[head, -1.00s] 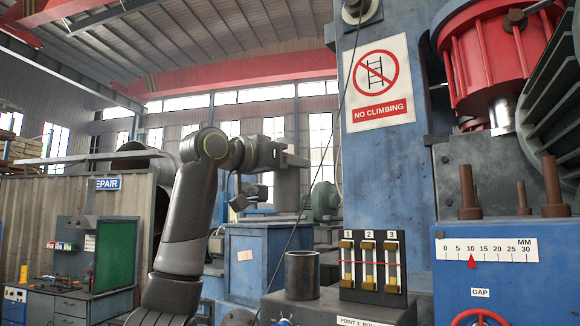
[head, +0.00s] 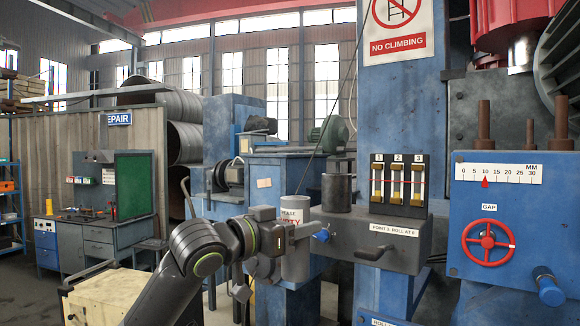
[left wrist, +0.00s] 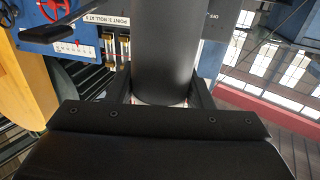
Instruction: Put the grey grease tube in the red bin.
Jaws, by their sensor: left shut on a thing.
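The grey grease tube (head: 294,264) stands roughly upright in the head view, with part of its red-and-dark lettering visible. My left gripper (head: 303,231) is shut on it around its middle, just left of the grey box with the lever. In the left wrist view, my left gripper (left wrist: 160,92) has its fingers on both sides of the tube (left wrist: 165,55), which looks dark there. I cannot make out the red bin in either view. My right gripper is not in view.
A dark round pot (head: 337,192) stands on the grey lever box (head: 340,226), close right of the tube. A blue machine with a red handwheel (head: 488,241) is at right. A pale crate (head: 105,298) is at lower left. Open floor shows at far left.

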